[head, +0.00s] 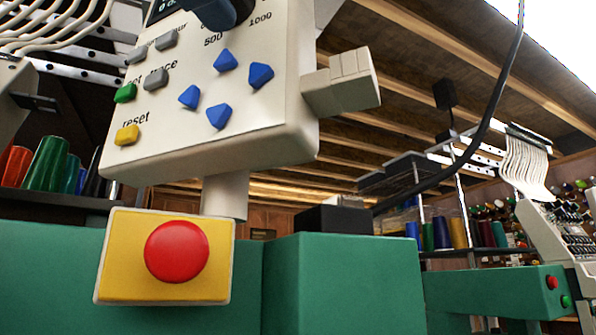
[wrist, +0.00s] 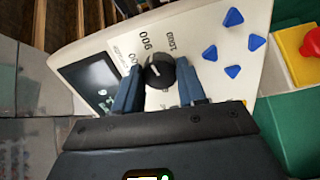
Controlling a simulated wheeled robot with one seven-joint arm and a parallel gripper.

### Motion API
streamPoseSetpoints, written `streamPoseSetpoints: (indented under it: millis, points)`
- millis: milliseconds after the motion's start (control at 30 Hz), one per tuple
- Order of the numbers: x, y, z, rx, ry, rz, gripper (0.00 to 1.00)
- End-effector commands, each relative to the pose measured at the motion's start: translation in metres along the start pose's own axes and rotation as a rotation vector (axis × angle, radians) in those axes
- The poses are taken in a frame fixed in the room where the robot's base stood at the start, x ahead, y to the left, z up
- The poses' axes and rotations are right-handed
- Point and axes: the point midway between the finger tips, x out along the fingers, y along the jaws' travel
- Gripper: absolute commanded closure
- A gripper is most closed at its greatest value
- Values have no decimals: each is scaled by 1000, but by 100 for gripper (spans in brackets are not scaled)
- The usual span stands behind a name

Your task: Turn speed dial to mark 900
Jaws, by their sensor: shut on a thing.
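The speed dial (wrist: 159,72) is a round black knob on the cream control panel (wrist: 205,22). In the wrist view it sits between the two blue fingers of my gripper (wrist: 159,84), which is shut on it. The printed marks 900 and 1000 show beside the dial. A small pale mark shows on its face, but I cannot tell which number it points to. In the head view my gripper (head: 222,8) is at the top edge, over the panel (head: 265,125), and hides the dial. The marks 500 and 1000 show below it.
A dark display (wrist: 92,80) lies beside the dial. Blue arrow buttons (head: 219,115) sit below it on the panel. A red stop button (head: 177,251) on a yellow box is lower down. A grey block (head: 342,82) juts from the panel's right side.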

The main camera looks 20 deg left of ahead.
Motion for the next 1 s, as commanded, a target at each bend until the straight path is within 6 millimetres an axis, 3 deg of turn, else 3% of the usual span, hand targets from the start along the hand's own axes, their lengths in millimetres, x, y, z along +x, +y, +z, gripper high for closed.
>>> streamPoseSetpoints:
  millis: [533,567,800,1000]
  points:
    - [0,-1,0,23,-1,-2,90]
    - [0,-1,0,23,-1,-2,57]
    - [0,-1,0,23,-1,-1,34]
    - [0,0,0,23,0,-1,34]
